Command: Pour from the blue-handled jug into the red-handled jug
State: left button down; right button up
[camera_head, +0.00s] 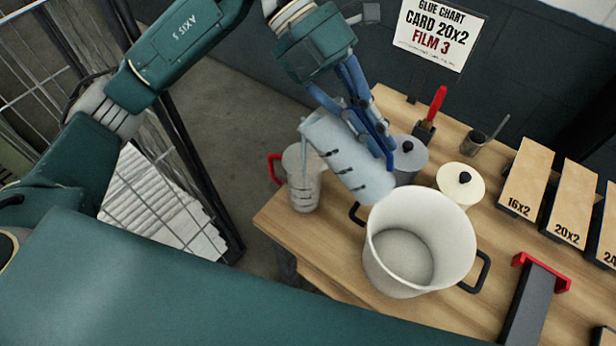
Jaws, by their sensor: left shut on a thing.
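My left gripper (366,118) reaches down from the top, shut on the blue-handled jug. The blue-handled jug (345,160) is pale, with dark marks on its side, and is held strongly tilted, nearly lying over. Its upper-left end is above the red-handled jug, and its lower-right end is by the rim of a large white pot. The red-handled jug (304,192) stands upright at the table's left edge, its red handle (275,168) to the left. The held jug's end partly overlaps its mouth. My right gripper is not in view.
The large white pot (400,285) with black handles stands close by on the wooden table (322,248). Labelled boxes (527,180) line the right.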

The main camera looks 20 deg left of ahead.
pick_arm(q)
jog(key=shift+w+a+f+g+h+b, duration=0.2)
jog(key=shift+a+g+h+b, duration=0.35)
jog(key=shift+h+b, duration=0.95)
dwell(6.5)
